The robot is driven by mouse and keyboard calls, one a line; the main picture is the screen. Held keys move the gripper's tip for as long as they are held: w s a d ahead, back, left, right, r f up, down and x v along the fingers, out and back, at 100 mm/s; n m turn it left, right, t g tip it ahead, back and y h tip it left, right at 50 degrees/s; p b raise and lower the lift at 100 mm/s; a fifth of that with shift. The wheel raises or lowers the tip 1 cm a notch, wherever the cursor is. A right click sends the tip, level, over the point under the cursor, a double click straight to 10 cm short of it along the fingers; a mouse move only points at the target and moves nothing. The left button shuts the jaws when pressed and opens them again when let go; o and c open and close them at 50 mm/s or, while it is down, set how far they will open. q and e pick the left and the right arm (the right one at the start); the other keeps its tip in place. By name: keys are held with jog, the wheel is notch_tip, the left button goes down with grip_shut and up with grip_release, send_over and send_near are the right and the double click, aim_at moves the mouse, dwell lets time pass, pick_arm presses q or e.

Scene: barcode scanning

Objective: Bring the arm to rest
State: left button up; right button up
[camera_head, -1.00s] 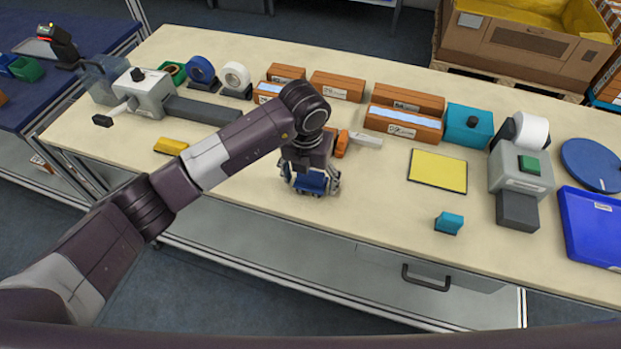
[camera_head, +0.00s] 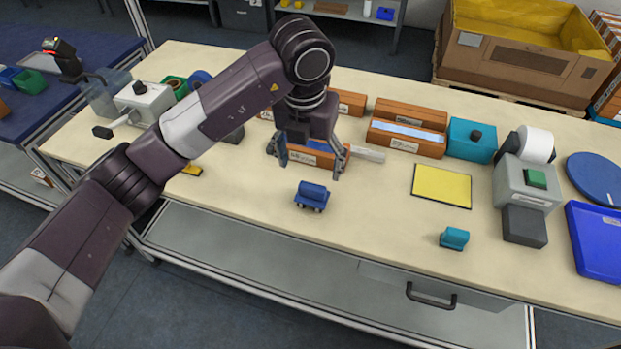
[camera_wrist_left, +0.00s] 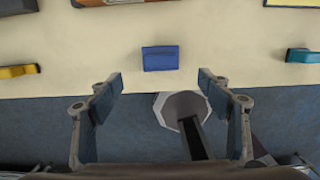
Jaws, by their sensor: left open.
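My left gripper (camera_head: 308,166) is open and empty, raised above the table with its fingers pointing down. A small blue block-like item (camera_head: 312,195) rests on the table below and in front of it, clear of the fingers. In the left wrist view the blue item (camera_wrist_left: 160,58) lies ahead of the two spread fingers (camera_wrist_left: 163,85), apart from both. My left arm reaches in from the left and hides part of the table behind it. My right gripper is in neither view.
The table (camera_head: 370,225) also carries orange-brown boxes (camera_head: 408,125), a yellow mat (camera_head: 441,186), a small teal item (camera_head: 454,238), a grey device with a paper roll (camera_head: 527,180) and a blue tray (camera_head: 597,235). A yellow item (camera_wrist_left: 18,71) lies left of the blue item.

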pick_arm(q)
jog(key=shift+s+r, duration=0.1)
jog(key=shift+r, duration=0.4)
